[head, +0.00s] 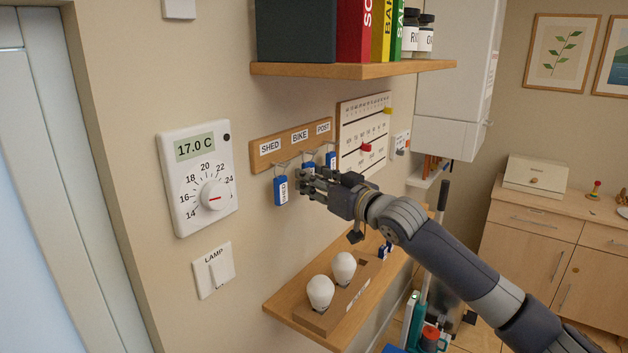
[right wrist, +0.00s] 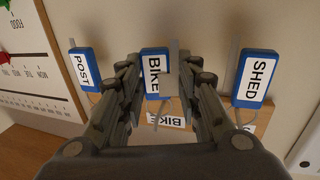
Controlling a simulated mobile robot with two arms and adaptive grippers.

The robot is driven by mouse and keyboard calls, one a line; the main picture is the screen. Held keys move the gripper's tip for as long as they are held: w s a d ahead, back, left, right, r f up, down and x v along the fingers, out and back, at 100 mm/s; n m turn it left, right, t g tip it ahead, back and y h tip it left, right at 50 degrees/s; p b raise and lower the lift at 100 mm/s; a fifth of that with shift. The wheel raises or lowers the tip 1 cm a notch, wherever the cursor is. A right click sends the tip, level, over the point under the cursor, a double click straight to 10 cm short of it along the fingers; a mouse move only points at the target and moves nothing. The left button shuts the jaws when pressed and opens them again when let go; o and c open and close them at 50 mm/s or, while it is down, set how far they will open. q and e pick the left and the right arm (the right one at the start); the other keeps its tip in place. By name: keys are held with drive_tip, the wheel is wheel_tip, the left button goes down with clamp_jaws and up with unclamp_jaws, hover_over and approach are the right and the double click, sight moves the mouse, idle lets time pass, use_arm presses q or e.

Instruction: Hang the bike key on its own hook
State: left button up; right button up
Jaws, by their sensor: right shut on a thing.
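The wooden key board (head: 313,141) on the wall carries the labels SHED, BIKE and POST above its hooks. My right gripper (head: 307,180) is at the middle hook, its fingers shut on the blue bike key tag (right wrist: 155,62), which also shows partly behind the fingers in the head view (head: 308,167). In the right wrist view the tag lies between the fingertips, below the BIKE label. The blue shed tag (head: 281,190) and blue post tag (head: 331,160) hang on either side. The fingers hide whether the bike key's ring is on the hook. My left gripper is out of view.
A thermostat (head: 196,176) and lamp switch (head: 213,270) are left of the board. A calendar (head: 362,130) is close on the right. A loaded shelf (head: 350,69) is above; a lower shelf (head: 285,303) holds two bulbs. Free room lies in front of the wall.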

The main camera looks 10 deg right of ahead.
drive_tip(key=o, duration=1.1)
drive_tip(key=shift+c, duration=0.2)
